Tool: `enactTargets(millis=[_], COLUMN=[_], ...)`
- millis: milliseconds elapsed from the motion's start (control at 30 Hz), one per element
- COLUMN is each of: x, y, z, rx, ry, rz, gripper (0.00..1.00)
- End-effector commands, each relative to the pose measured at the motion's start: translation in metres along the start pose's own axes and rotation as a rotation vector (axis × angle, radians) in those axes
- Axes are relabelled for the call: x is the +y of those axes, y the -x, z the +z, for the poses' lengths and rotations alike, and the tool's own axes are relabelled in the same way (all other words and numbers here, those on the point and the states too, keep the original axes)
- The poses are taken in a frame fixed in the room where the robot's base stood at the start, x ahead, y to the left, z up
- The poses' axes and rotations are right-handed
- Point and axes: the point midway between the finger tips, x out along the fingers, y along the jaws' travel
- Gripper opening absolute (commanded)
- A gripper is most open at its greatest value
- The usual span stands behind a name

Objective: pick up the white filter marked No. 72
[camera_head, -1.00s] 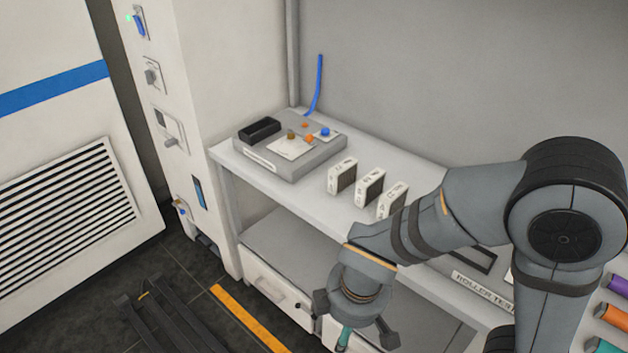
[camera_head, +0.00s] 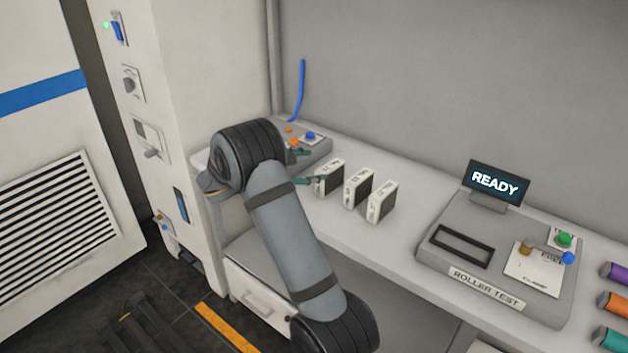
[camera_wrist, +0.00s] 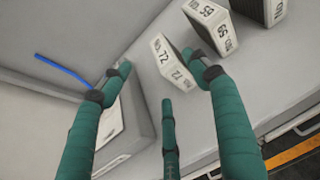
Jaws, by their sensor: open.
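The white filter marked No. 72 (camera_wrist: 172,62) stands on the shelf in the wrist view, with a dark side panel and its number on the white edge. In the head view it is the leftmost of the three filters (camera_head: 329,177). My gripper (camera_head: 306,168) is open beside it, its teal fingers on its left. In the wrist view, my gripper (camera_wrist: 155,64) has the filter between its fingertips, close to the right finger. Whether that finger touches it I cannot tell. A third finger is lower in the picture.
A grey device (camera_head: 318,147) is behind my gripper, partly hidden by my arm. The roller test device (camera_head: 480,250) reads READY. Free shelf lies between it and the filters.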

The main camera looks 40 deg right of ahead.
Motion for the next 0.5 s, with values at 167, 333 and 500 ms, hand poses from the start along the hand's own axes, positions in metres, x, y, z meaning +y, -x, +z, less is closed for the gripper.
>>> enactTargets(millis=[167,333,500], x=[-0.002,-0.002,-0.004], y=[-0.028,-0.047,-0.071], z=[0.000,-0.001,-0.005], rx=[0.002,0.002,0.003], ry=[-0.001,-0.001,-0.001], rz=[-0.004,-0.002,-0.003], gripper=[0.61,0.61,0.61])
